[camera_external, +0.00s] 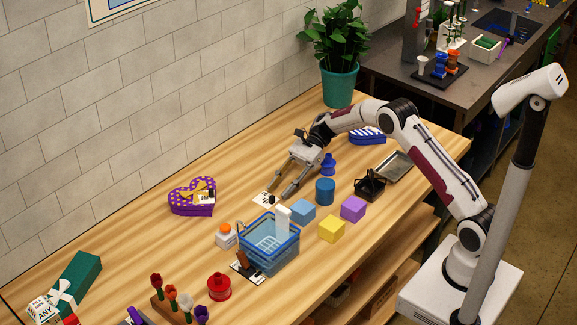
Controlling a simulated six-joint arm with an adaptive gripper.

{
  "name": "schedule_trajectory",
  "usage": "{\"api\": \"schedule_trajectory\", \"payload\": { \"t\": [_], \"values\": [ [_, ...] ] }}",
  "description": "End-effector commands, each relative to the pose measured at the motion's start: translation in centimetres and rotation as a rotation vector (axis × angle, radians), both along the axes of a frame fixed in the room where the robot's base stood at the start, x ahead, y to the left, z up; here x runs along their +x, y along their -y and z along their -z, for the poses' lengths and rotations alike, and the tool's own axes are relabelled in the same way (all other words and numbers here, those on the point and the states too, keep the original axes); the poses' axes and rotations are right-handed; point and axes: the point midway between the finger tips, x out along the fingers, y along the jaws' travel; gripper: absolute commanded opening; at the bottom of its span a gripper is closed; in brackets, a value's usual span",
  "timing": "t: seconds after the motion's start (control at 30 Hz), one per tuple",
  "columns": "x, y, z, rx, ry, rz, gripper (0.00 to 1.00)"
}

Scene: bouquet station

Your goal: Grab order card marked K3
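My gripper (281,192) reaches down to the wooden table with its two fingers spread apart. A white card (263,199) with dark print lies on the table at the left fingertip; I cannot tell whether they touch. A second printed card (205,198) is at the purple heart-shaped box (180,208). A third card (236,268) lies at the front left of the blue basket, partly covered by a dark object. The marks on these cards are too small to read, so I cannot tell which is K3.
The blue basket (285,255) stands in front of my gripper. Blue (302,211), yellow (331,230) and purple (353,209) blocks, a blue cylinder (325,191) and a small blue bottle (328,164) stand to the right. A white jar (226,238) stands left. Table toward the wall is clear.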

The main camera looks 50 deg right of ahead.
Motion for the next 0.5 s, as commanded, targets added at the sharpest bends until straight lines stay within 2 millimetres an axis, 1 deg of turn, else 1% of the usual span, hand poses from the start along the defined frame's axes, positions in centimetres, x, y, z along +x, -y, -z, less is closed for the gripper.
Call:
{"api": "schedule_trajectory", "payload": {
  "t": [0.03,0.2,0.33,0.5],
  "values": [
    [-0.1,-0.7,0.2,0.0,-0.002,-0.002,0.31],
    [-0.1,-2.3,0.8,0.001,-0.001,-0.001,0.31],
    [-0.1,-3.0,1.1,0.001,-0.001,-0.001,0.31],
    [-0.1,-3.1,1.1,0.0,-0.001,0.0,0.31]
  ]
}}
